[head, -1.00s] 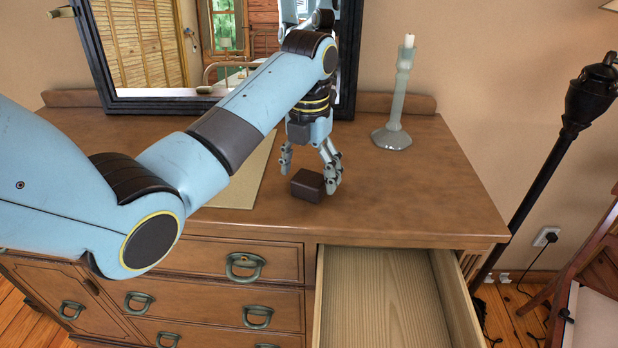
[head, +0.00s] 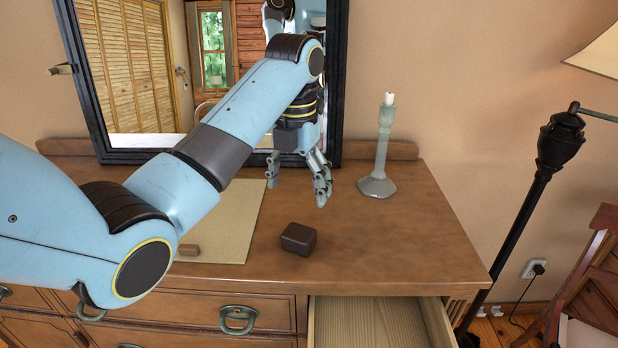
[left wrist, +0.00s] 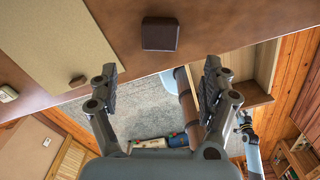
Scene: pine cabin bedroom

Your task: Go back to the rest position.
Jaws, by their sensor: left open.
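My left gripper (head: 298,185) is open and empty above the dresser top, behind a small dark brown box (head: 298,239). The box rests on the wood and is apart from the fingers. In the left wrist view the two fingers (left wrist: 158,85) are spread wide, and the box (left wrist: 160,34) shows beyond them near the top. My right gripper is not clearly in view in the head view.
The dresser top (head: 400,240) carries a beige mat (head: 235,225) with a small brown piece (head: 188,250) on it. A candlestick (head: 380,155) stands at the right, a mirror (head: 335,100) behind. A drawer (head: 375,322) is open at the front. A lamp post (head: 545,190) stands right.

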